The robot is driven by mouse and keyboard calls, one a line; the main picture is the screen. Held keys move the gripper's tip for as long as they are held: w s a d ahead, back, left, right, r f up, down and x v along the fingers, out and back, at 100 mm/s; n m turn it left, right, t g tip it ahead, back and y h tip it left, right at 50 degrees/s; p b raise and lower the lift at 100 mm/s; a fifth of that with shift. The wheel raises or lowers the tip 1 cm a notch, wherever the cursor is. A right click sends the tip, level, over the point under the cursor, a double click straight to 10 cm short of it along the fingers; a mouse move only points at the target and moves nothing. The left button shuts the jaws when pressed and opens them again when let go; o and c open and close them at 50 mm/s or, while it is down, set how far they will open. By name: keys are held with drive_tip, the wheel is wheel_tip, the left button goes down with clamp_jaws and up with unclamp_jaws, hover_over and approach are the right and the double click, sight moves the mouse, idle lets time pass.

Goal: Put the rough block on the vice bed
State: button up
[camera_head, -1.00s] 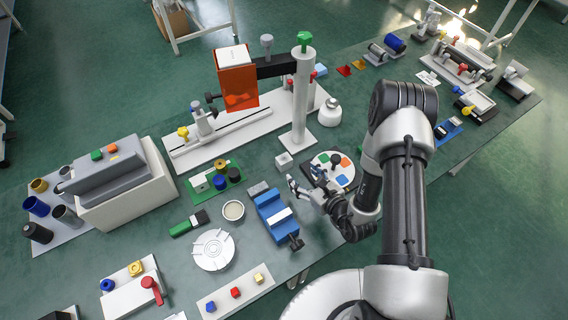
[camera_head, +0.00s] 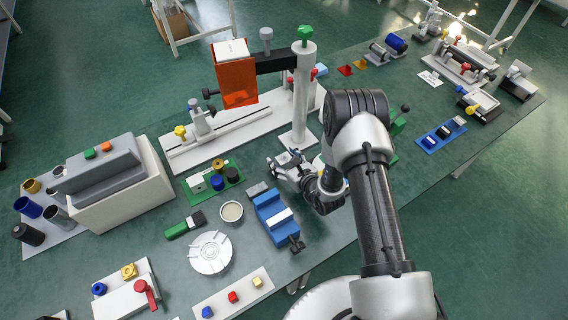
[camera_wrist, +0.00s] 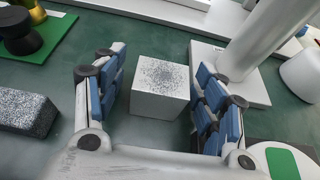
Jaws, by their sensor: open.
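A pale square block with a rough speckled top (camera_wrist: 160,85) stands on the table between my fingers in the wrist view. My gripper (camera_wrist: 160,72) is open, with a blue-padded finger on each side and gaps to the block. In the head view my gripper (camera_head: 284,160) is by the foot of the white column and hides most of that block. A darker speckled grey block (camera_wrist: 27,114) lies to the left in the wrist view and beside the vice (camera_head: 257,189) in the head view. The blue vice (camera_head: 268,206) has a pale strip across it, with no block on it.
The white column (camera_wrist: 265,38) and its base plate (camera_wrist: 240,88) are close to my right finger. A green board with knobs (camera_head: 229,183) is to the left. A white disc with a green patch (camera_wrist: 290,162) lies at lower right.

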sight(284, 158)
drive_tip(key=shift+c, duration=0.6)
drive_tip(key=c, duration=1.2)
drive_tip(key=shift+r, duration=0.15)
wheel_tip(284, 158, up, 20)
drive_tip(key=p, duration=0.6)
drive_tip(key=s+d+r+n+g+y, duration=0.1)
drive_tip(key=s+d, duration=0.2)
drive_tip(key=d, duration=0.2)
drive_tip(key=s+d+r+n+g+y+b, duration=0.1)
drive_tip(key=s+d+r, duration=0.1)
drive_tip(key=s+d, duration=0.2)
drive_tip(key=s+d+r+n+g+y+b, duration=0.1)
drive_tip(key=s+d+r+n, duration=0.1)
drive_tip(key=d, duration=0.5)
drive_tip(key=shift+s+d+r+y, duration=0.15)
drive_tip(key=shift+s+y, duration=0.05)
drive_tip(key=shift+s, duration=0.15)
drive_tip(key=shift+s+d+r+y, duration=0.1)
drive_tip(key=shift+s+d+y, duration=0.1)
drive_tip(key=shift+s, duration=0.1)
